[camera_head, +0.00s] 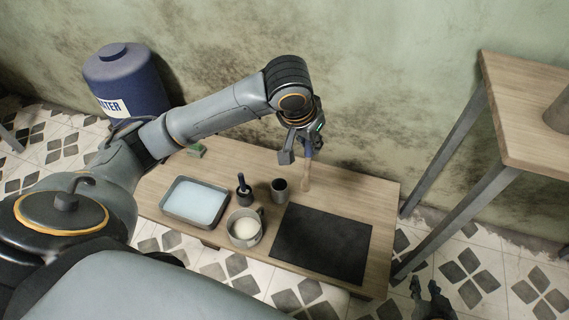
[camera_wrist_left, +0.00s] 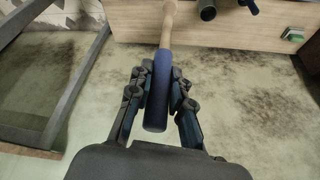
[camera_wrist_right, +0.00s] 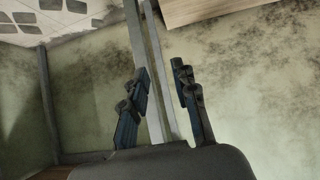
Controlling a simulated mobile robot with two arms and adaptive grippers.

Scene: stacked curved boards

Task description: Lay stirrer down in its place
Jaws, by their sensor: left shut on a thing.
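The stirrer (camera_head: 306,178), a pale wooden stick with a blue handle, is in my left gripper (camera_head: 308,148). The stirrer points down over the back of the table (camera_head: 378,191), behind the black mat. In the left wrist view the fingers (camera_wrist_left: 159,95) close on the blue handle (camera_wrist_left: 157,112), with the wooden shaft (camera_wrist_left: 168,25) beyond it. Whether its lower end touches the table I cannot tell. My right gripper (camera_head: 427,287) is open and empty at the table's front right; its fingers (camera_wrist_right: 163,85) stand apart in the right wrist view.
A taller table (camera_head: 530,120) stands right.

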